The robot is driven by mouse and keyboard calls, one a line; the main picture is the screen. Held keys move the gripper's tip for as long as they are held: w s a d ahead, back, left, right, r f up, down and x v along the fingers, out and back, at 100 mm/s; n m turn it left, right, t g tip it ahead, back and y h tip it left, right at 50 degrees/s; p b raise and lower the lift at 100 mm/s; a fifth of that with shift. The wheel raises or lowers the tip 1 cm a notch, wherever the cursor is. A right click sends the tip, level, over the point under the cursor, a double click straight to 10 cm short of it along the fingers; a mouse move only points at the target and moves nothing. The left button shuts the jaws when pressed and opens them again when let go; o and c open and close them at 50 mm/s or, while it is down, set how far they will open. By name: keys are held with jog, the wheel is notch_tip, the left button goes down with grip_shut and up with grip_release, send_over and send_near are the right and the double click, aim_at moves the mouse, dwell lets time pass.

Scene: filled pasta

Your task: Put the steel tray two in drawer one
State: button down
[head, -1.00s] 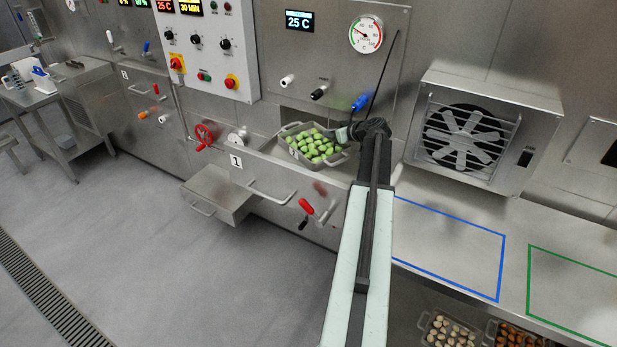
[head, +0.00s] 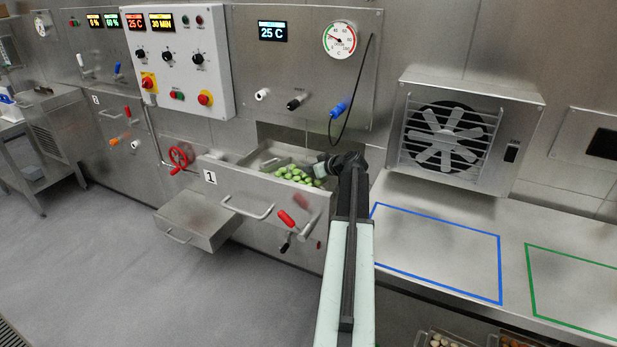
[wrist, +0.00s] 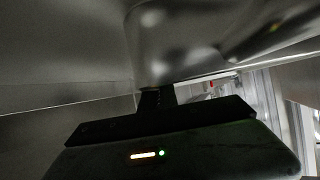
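The steel tray (head: 268,164), filled with green pasta pieces (head: 295,174), sits low inside the open drawer one (head: 262,193), behind its front panel marked 1. The front panel hides the tray's lower part, so I cannot tell whether it rests on the drawer's bottom. My gripper (head: 322,168) is at the tray's right end. In the wrist view my gripper's dark fingers (wrist: 156,97) meet a rounded metal surface (wrist: 185,40), which looks like the tray. The fingers appear shut on it; their tips are hidden.
A steel box with a handle (head: 197,218) sticks out below the drawer, to the left. A red lever (head: 293,222) is on the drawer's right front. A fan unit (head: 450,135) stands on the counter to the right. The blue-outlined area (head: 435,252) is empty.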

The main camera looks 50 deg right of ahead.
jog(key=shift+r, duration=0.1)
jog(key=c, duration=1.6)
grip_release()
jog(key=shift+c, duration=0.2)
jog(key=shift+r+p, duration=0.15)
jog(key=shift+p, duration=0.2)
jog(key=p+v, duration=0.5)
jog(key=v, duration=0.6)
jog(key=shift+s, duration=0.5)
